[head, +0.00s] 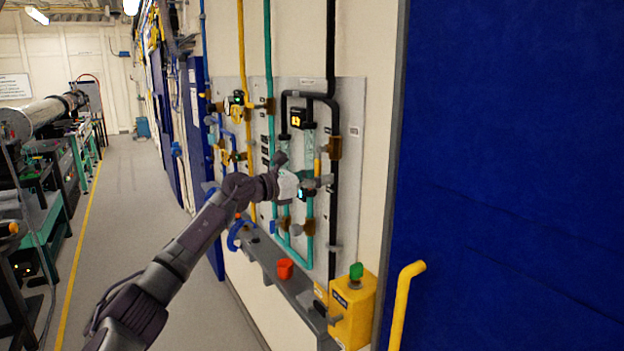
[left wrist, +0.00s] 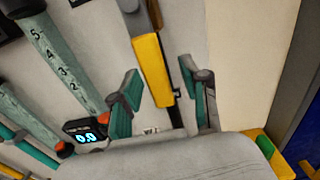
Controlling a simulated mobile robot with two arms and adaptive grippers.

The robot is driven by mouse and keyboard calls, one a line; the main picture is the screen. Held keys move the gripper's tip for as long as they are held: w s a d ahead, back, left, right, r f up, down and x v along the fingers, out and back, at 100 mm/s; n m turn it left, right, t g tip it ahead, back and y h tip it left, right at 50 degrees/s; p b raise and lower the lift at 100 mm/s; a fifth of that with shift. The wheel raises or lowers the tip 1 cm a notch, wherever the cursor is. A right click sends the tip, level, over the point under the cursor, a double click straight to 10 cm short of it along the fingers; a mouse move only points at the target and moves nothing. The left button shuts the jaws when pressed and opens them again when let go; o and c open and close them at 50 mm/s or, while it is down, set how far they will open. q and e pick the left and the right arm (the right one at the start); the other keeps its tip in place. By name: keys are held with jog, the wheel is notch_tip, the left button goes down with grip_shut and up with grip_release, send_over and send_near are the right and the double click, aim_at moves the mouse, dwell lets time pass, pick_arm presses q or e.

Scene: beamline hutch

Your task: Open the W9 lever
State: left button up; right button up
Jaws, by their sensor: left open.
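A yellow lever handle (left wrist: 150,65) shows in the left wrist view, lying between the two spread fingers of my left gripper (left wrist: 161,78). I cannot tell whether either finger touches it. In the head view the yellow lever (head: 317,167) stands roughly upright on the pipe panel (head: 349,115), just beyond my left gripper (head: 312,183). The gripper is open. No W9 label is readable, so I cannot confirm which valve this is. The lever's pivot is not clearly visible. My right gripper is out of view.
Clear flow tubes with printed scales (left wrist: 60,65) and a small lit display (left wrist: 85,134) are left of the fingers. A ledge (head: 262,250) below holds a red cup (head: 285,268). A yellow box with a green button (head: 352,308) and a blue door (head: 510,150) are to the right.

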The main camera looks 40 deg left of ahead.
pick_arm(q)
jog(key=v, duration=1.2)
dwell(0.4)
